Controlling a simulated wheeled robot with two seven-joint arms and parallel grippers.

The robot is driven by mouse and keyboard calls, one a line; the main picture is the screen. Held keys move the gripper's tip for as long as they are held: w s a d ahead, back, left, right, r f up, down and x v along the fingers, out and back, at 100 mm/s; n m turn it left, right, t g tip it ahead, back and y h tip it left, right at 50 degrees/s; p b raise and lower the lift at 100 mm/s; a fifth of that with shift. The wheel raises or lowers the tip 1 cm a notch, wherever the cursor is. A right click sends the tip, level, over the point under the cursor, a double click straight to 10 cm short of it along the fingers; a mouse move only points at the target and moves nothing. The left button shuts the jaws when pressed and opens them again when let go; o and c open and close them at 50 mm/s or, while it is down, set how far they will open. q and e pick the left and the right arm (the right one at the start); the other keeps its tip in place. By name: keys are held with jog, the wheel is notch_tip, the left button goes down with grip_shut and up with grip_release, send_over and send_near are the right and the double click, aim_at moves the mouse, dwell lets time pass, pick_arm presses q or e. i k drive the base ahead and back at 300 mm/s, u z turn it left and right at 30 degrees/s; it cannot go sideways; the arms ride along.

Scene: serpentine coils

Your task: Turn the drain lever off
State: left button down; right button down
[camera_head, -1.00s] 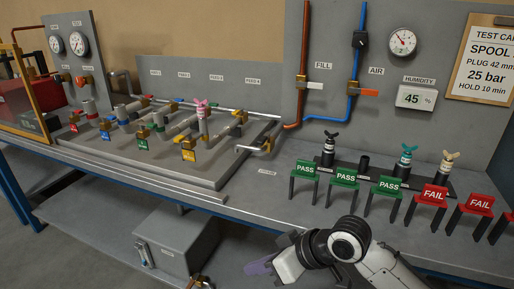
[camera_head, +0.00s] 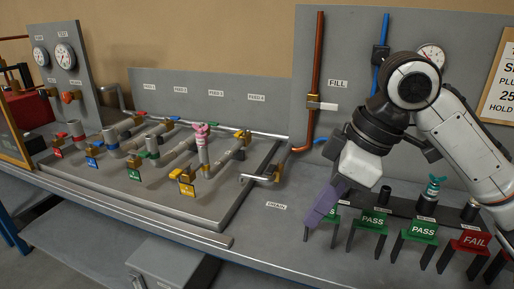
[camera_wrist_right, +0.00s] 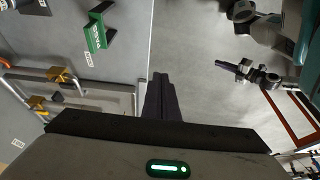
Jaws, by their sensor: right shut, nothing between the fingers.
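The drain valve (camera_head: 277,172) has a brass body and a short silver lever (camera_head: 255,178). It sits on a bent pipe at the right end of the pipe board, behind the DRAIN label (camera_head: 276,205). A brass valve that looks like it also shows in the right wrist view (camera_wrist_right: 61,76), at the left. My right gripper (camera_head: 314,216) has purple fingers, shut and empty. It hangs over the bench to the right of the drain valve, apart from it, in front of the leftmost PASS sign. Its fingers also show in the wrist view (camera_wrist_right: 160,80). My left gripper is not in view.
Green PASS signs (camera_head: 423,231) and a red FAIL sign (camera_head: 473,240) stand right of my gripper, before a dark plug rack. The FILL valve (camera_head: 320,104) is on the upright panel behind. Feed pipes with coloured tags (camera_head: 183,188) fill the board left. Bench around the DRAIN label is clear.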

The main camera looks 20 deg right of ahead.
aim_at(270, 171)
jog(key=i, duration=1.1)
